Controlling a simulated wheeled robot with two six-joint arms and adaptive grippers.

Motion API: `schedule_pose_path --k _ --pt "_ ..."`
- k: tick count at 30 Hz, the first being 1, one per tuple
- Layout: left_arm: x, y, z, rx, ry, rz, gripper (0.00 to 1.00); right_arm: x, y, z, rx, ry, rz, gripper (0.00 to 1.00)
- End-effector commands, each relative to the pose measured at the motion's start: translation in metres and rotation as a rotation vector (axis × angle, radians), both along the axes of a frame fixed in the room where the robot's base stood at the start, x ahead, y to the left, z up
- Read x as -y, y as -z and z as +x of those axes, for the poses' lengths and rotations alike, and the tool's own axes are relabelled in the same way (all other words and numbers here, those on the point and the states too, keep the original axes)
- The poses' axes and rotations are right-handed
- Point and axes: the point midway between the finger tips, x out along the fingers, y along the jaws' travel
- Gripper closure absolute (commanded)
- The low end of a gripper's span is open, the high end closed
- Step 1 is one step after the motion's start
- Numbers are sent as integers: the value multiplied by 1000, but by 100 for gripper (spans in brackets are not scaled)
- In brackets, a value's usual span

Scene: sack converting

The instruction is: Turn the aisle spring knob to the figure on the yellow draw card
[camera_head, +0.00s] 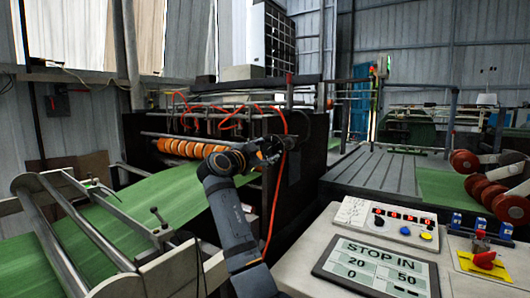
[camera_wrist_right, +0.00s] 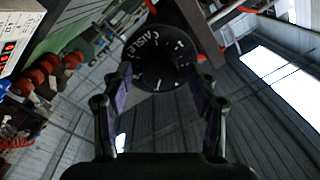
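The aisle knob (camera_wrist_right: 160,62) is a round black dial in the right wrist view, with white letters reading AISLE and white tick marks on its face. My right gripper (camera_wrist_right: 162,80) has its two fingers spread on either side of the knob's lower part. I cannot tell whether the fingertips touch it. In the head view my right gripper (camera_head: 272,152) is at the dark machine frame, beside an orange roller, and the knob is not clear there. No yellow card with a readable figure shows. My left gripper is not in view.
A control desk at lower right carries a screen (camera_head: 378,266) reading STOP IN, 20, 50 and 0, a button box (camera_head: 388,222), and a yellow plate (camera_head: 468,264) with a red handle. Orange-red hoses hang near my right arm. Green sheet (camera_head: 175,195) runs at left.

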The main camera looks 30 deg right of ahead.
Motion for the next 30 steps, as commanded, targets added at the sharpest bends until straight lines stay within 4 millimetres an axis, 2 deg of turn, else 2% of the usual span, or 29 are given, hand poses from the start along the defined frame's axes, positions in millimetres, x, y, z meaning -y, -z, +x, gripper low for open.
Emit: schedule_pose_path --k 7,10,14,21,25,30 --pt "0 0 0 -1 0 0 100 -1 0 0 0 0 0 39" --pt "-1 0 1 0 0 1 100 -8 1 -3 0 -2 0 39" --pt "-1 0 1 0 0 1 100 -32 2 -13 1 -5 2 39" --pt "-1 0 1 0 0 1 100 -84 5 -37 0 -5 3 39" --pt "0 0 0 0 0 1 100 -102 5 -45 0 -3 2 39" --pt "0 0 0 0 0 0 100 -110 5 -50 0 -1 1 39"
